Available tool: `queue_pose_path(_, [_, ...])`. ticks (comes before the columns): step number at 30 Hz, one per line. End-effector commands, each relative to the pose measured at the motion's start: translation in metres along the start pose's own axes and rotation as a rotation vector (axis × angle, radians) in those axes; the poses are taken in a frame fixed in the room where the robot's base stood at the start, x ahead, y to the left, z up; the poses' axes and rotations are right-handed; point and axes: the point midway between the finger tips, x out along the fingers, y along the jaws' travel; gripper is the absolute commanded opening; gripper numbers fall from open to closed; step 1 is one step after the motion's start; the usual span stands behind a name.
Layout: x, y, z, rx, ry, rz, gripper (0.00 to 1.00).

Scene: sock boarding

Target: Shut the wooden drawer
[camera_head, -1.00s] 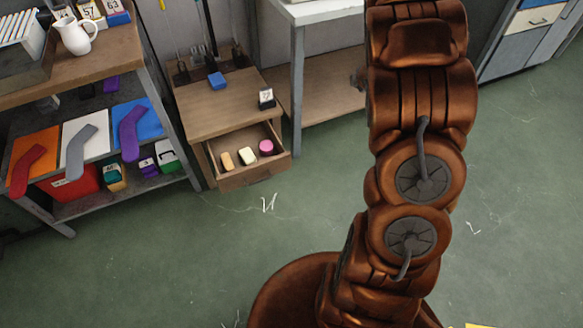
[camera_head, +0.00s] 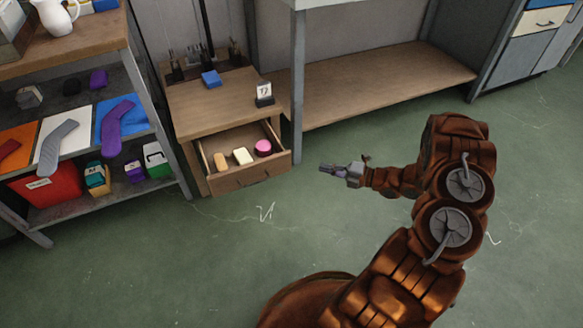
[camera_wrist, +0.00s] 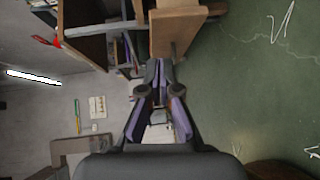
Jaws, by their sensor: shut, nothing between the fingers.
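The wooden drawer (camera_head: 250,178) is pulled out of the small wooden cabinet (camera_head: 212,105). Inside it lie an orange-tan block (camera_head: 220,162), a cream block (camera_head: 243,156) and a pink round piece (camera_head: 264,148). My gripper (camera_head: 322,168) is shut and empty, to the right of the drawer and apart from it, pointing left. In the wrist view my gripper (camera_wrist: 158,66) shows its fingertips together, with a wooden panel (camera_wrist: 178,32), seemingly the drawer front, just beyond them.
A shelf unit (camera_head: 140,85) with boomerang-shaped pieces and boxes stands left of the cabinet. A workbench with a low wooden shelf (camera_head: 375,85) stands to the right. The green floor (camera_head: 200,260) in front is clear.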

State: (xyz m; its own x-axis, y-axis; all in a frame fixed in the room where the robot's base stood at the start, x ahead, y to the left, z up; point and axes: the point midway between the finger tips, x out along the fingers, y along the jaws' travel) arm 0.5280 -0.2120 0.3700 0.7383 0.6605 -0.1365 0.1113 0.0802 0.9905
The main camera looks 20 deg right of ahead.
Motion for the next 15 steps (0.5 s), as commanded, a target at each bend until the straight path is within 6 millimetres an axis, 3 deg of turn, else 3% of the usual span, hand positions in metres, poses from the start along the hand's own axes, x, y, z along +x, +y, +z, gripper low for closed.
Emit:
queue_pose_path(1, [-0.001, -0.01, -0.008, -0.003, 0.015, 0.039, 0.0])
queue_pose_path(6, [-0.003, -0.011, -0.025, -0.016, 0.051, 0.122, 0.0])
queue_pose_path(15, [0.015, -0.007, -0.029, -0.019, 0.059, 0.138, 0.0])
